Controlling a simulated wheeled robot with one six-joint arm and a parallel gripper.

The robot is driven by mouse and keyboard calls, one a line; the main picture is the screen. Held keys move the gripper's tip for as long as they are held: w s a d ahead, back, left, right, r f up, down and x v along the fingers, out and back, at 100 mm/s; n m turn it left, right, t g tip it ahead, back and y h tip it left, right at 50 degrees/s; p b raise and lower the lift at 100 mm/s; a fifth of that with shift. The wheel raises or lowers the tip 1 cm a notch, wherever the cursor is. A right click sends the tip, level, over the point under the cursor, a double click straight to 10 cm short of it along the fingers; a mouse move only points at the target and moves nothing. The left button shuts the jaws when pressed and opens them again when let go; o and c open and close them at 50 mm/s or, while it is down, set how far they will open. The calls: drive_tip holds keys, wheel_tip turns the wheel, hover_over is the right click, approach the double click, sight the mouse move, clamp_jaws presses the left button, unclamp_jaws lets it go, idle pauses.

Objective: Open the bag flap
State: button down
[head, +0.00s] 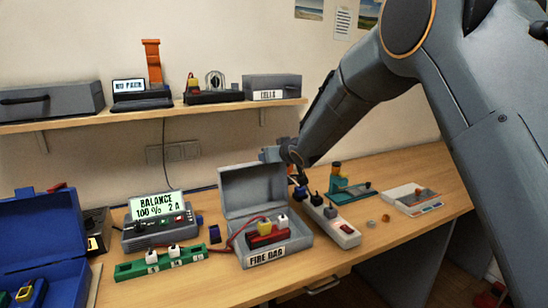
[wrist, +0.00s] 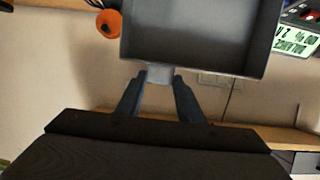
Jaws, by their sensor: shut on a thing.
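The grey fire bag (head: 300,247) sits on the bench, labelled FIRE BAG on its front. Its flap (head: 240,183) stands raised, roughly upright, at the back of the bag. A red battery pack (head: 266,238) with yellow and white connectors lies inside. My gripper (head: 272,153) is at the flap's upper right edge. In the wrist view the flap (wrist: 190,42) fills the upper middle, and my gripper (wrist: 160,80) is shut on a small grey tab (wrist: 158,72) at its edge. The flap's hinge is hidden in that view.
A BALANCE charger (head: 155,222) and a green board (head: 160,264) stand left of the bag. A blue case (head: 40,240) is at far left. A white power strip (head: 340,232) lies close at right. The shelf (head: 160,115) runs above, behind.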

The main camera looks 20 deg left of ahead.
drive_tip(key=shift+s+a+r, duration=0.15)
drive_tip(key=shift+a+r, duration=0.1)
drive_tip(key=shift+a, duration=0.15)
drive_tip(key=c, duration=1.2)
unclamp_jaws()
drive_tip(key=shift+d+f, duration=0.1)
drive_tip(key=shift+f, duration=0.05)
drive_tip(key=b+v, duration=0.2)
drive_tip(key=v, duration=0.5)
drive_tip(key=shift+s+d, duration=0.25)
